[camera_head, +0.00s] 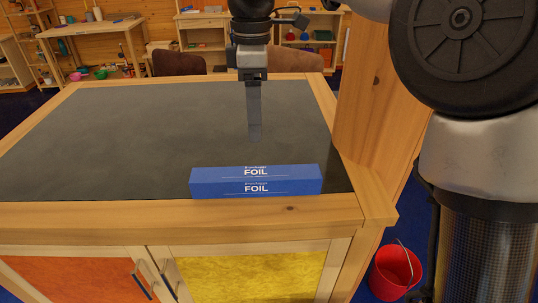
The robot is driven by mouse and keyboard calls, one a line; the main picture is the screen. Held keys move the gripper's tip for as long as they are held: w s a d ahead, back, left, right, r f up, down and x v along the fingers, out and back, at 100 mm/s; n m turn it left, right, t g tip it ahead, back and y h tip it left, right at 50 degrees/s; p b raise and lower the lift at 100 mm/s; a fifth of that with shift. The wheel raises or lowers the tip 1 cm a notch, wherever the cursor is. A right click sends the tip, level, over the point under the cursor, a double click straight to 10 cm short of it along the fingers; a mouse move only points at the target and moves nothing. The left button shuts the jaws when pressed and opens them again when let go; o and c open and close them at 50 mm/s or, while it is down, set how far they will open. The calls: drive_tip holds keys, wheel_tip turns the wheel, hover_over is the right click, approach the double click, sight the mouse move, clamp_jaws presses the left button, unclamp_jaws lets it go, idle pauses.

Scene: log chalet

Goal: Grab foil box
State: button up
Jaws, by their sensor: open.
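The foil box (256,181) is a long blue carton with white "FOIL" lettering. It lies lengthwise from left to right near the front edge of the dark countertop (110,135). My gripper (254,138) points down over the counter, behind the foil box and near the middle of its length. Its fingers are seen edge-on and overlap in this view, so the gap between them is hidden. The jaws are open and nothing shows in them. The gripper looks apart from the box.
A wooden post (373,100) rises at the counter's right side. A red bucket (394,270) stands on the floor at the lower right. Brown chairs (179,63) are behind the counter. The countertop left of the box is clear.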

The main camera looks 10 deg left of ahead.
sight(258, 173)
drive_tip(key=f+b, duration=0.1)
drive_tip(key=f, duration=1.6)
drive_tip(key=shift+d+b, duration=0.2)
drive_tip(key=shift+b, duration=0.15)
drive_tip(key=c, duration=1.3)
drive_tip(key=shift+r, duration=0.15)
